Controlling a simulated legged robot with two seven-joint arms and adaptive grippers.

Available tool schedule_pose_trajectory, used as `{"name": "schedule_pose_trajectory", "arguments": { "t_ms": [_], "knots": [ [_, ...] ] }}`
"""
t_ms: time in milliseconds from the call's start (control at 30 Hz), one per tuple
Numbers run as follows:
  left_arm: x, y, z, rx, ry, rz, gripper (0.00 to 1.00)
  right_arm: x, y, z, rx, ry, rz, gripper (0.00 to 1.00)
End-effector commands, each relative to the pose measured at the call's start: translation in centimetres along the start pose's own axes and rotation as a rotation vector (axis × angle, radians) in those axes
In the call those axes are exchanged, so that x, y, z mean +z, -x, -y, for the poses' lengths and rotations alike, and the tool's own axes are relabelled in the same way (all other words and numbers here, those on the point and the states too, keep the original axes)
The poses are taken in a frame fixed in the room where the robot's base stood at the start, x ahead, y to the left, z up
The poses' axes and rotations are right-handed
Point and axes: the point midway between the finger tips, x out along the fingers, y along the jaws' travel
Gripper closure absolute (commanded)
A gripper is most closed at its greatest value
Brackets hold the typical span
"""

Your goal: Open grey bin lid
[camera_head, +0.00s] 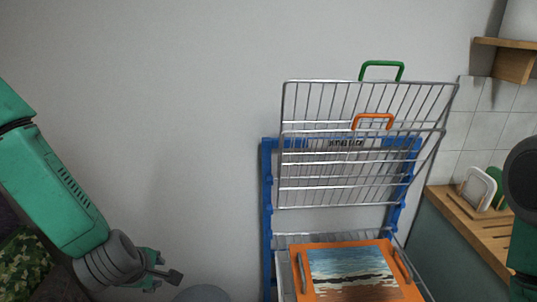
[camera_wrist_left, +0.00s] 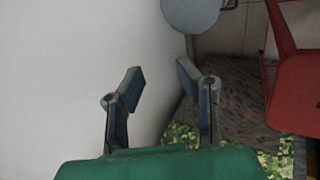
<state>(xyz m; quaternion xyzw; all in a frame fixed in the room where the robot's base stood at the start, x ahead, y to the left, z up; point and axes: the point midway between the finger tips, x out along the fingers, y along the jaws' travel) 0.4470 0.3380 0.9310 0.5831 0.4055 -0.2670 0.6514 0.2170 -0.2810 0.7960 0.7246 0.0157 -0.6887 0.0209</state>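The grey bin lid (camera_head: 201,294) shows only as a rounded grey edge at the bottom of the head view. In the left wrist view a round grey disc that looks like the same lid (camera_wrist_left: 190,12) is at the top edge, partly cut off. My left gripper (camera_head: 168,279) is just left of the lid in the head view. In the left wrist view my left gripper (camera_wrist_left: 160,77) has its fingers apart with nothing between them, and the disc lies beyond the fingertips, not touching them. My right gripper is out of view; only part of that arm shows at the right edge.
A blue rack (camera_head: 267,190) with wire shelves and an orange-framed picture (camera_head: 352,275) stands right of the lid. A wooden counter (camera_head: 465,222) is at the far right. A white wall is close behind. Camouflage cloth (camera_wrist_left: 270,160) and a red object (camera_wrist_left: 297,90) lie at right in the wrist view.

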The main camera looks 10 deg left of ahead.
Motion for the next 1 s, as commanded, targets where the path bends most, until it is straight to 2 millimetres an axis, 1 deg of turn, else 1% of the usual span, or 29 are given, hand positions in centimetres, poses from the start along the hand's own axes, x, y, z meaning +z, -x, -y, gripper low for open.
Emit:
{"name": "schedule_pose_trajectory", "arguments": {
  "t_ms": [67, 167, 200, 267, 300, 367, 400, 500, 533, 600, 667, 700, 767, 867, 933, 967, 1000],
  "knots": [
    [0.2, -1.0, 2.1, -0.027, -0.1, 0.003, 0.7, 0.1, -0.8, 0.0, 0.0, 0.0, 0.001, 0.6],
    [0.8, -3.0, 7.0, -0.088, -0.37, 0.027, 0.7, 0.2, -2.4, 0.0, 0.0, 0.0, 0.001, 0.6],
    [1.0, -3.9, 9.6, -0.121, -0.514, 0.046, 0.7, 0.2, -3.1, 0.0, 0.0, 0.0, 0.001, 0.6],
    [1.2, -5.0, 13.8, -0.173, -0.744, 0.09, 0.7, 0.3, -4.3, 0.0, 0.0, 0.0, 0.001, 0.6],
    [1.3, -5.5, 16.5, -0.205, -0.896, 0.126, 0.7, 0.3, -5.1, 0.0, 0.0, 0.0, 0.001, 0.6],
    [1.4, -6.0, 20.5, -0.25, -1.112, 0.189, 0.7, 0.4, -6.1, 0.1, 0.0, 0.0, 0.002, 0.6],
    [1.3, -6.2, 22.9, -0.275, -1.245, 0.235, 0.7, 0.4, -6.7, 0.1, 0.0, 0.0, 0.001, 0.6],
    [1.1, -6.2, 27.8, -0.321, -1.52, 0.35, 0.7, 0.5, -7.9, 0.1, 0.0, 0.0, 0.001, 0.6],
    [1.0, -6.2, 28.9, -0.33, -1.584, 0.382, 0.7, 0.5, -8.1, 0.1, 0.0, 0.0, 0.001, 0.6],
    [0.8, -5.9, 30.8, -0.344, -1.697, 0.44, 0.7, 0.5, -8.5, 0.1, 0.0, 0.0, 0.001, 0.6],
    [0.7, -5.7, 31.8, -0.35, -1.757, 0.471, 0.49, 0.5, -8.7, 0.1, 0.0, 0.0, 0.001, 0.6],
    [0.6, -5.6, 32.1, -0.351, -1.78, 0.485, 0.35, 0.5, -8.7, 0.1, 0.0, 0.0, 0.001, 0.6],
    [0.6, -5.5, 32.3, -0.351, -1.795, 0.494, 0.14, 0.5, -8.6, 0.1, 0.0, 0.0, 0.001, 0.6],
    [0.6, -5.5, 32.2, -0.35, -1.795, 0.494, 0.14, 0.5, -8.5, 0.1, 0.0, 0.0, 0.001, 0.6],
    [0.7, -5.8, 32.2, -0.345, -1.793, 0.488, 0.14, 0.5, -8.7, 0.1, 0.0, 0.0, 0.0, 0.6],
    [0.8, -6.3, 32.2, -0.338, -1.792, 0.481, 0.14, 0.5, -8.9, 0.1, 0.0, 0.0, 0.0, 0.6],
    [0.9, -7.3, 32.1, -0.319, -1.79, 0.464, 0.14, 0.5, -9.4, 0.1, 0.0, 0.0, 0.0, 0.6]
  ]
}}
